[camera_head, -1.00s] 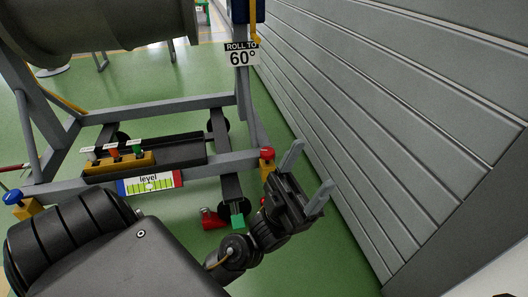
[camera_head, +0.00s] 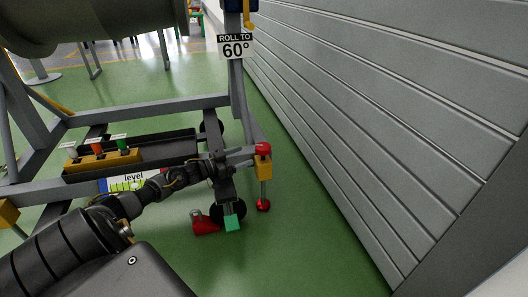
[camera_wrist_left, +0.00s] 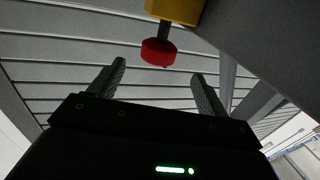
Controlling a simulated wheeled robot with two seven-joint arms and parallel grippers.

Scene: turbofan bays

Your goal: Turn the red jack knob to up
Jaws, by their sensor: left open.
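The red jack knob (camera_head: 263,148) sits on top of a yellow block (camera_head: 264,168) at the near right corner of the grey stand. A rod runs from the block down to a red foot (camera_head: 263,205). My left gripper (camera_head: 247,157) is open just left of the knob, its fingers pointing at it. In the left wrist view the red knob (camera_wrist_left: 159,52) shows beyond and between the two open fingers (camera_wrist_left: 159,70), apart from them. The level panel (camera_head: 125,183) is partly covered by my left arm. My right gripper is not in view.
A grey slatted wall (camera_head: 370,120) runs close along the right. A "ROLL TO 60°" sign (camera_head: 235,46) hangs on the stand's post. Green floor (camera_head: 300,250) is free in front.

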